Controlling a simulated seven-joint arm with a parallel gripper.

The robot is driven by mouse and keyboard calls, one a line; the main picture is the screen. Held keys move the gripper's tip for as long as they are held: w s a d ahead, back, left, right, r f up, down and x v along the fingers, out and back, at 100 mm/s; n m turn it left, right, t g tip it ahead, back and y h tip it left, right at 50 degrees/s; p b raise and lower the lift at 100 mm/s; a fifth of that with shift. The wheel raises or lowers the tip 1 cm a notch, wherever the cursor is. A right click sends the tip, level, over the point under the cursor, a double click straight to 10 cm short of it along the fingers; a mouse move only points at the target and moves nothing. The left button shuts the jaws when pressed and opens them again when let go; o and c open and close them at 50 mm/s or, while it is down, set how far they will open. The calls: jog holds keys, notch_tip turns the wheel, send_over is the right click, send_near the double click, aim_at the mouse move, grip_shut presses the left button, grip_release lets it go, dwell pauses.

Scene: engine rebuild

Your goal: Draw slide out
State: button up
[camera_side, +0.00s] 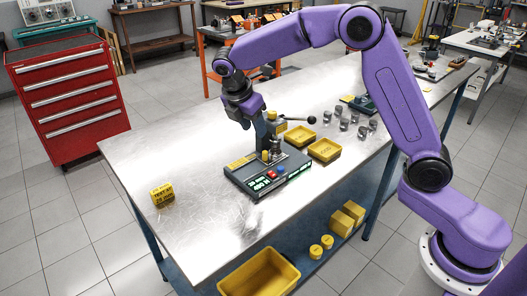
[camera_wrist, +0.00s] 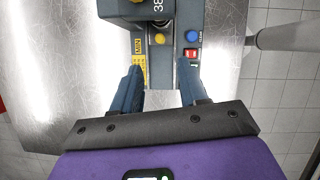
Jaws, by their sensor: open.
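A grey bench device (camera_side: 262,182) with an upright column, a lit green display and red and blue buttons stands on the metal table. I cannot single out its slide in either view. My gripper (camera_side: 244,118) is above the device, at its upright column; I cannot tell whether it touches. The device body (camera_wrist: 175,70) lies beyond the fingers, with a yellow button (camera_wrist: 159,38), a blue button (camera_wrist: 191,36) and a red switch (camera_wrist: 190,53).
A lever with a black ball knob (camera_side: 311,119) sticks out right of the column. Two yellow trays (camera_side: 325,150) and several small metal parts (camera_side: 343,124) lie behind and right. A yellow block (camera_side: 162,195) sits left. The table's (camera_side: 210,250) front left is clear.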

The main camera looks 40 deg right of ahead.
aim_at(264, 152)
jog(key=x, duration=1.2)
jog(key=shift+a, duration=0.1)
grip_shut()
